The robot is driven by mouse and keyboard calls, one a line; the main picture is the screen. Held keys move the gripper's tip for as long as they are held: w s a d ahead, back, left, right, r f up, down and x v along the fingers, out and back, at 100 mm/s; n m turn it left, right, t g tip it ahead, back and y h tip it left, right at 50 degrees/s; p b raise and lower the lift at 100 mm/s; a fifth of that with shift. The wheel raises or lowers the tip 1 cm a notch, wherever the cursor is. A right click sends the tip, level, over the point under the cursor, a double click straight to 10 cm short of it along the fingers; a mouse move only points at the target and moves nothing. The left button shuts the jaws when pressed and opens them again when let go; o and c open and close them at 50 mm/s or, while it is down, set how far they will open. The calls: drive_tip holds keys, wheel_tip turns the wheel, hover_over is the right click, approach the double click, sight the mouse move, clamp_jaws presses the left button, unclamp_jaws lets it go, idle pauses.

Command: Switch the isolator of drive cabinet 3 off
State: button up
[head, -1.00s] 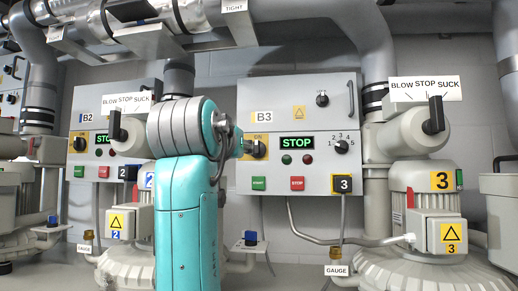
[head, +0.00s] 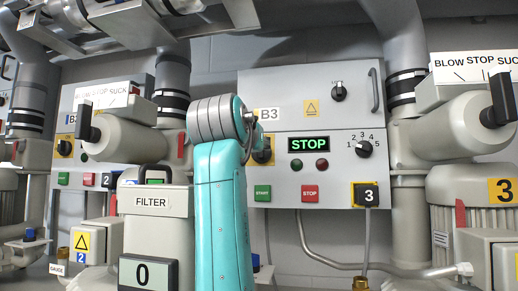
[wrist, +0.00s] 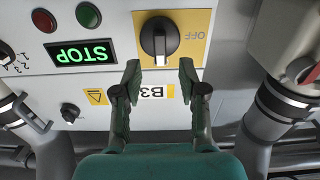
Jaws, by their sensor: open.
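Drive cabinet 3 (head: 350,85) is a pale box marked B3, with a lit green STOP display. Its isolator (head: 262,152) is a black rotary handle on a yellow plate at the cabinet's left side, partly hidden by my arm in the head view. In the wrist view, which shows the cabinet upside down, the isolator handle (wrist: 159,38) has its white mark toward the picture's bottom, while OFF stands at the right. My gripper (wrist: 160,72) is open and empty. Its fingertips are just below the handle in that picture, apart from it. The head view hides the gripper behind my arm.
A filter housing (head: 150,203) stands at the front left. A blower valve with a black lever (head: 502,100) is at right. Pipes run beside the cabinet.

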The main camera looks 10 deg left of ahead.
drive_tip(key=w, duration=0.4)
drive_tip(key=shift+w, duration=0.25)
drive_tip(key=shift+d, duration=0.1)
clamp_jaws()
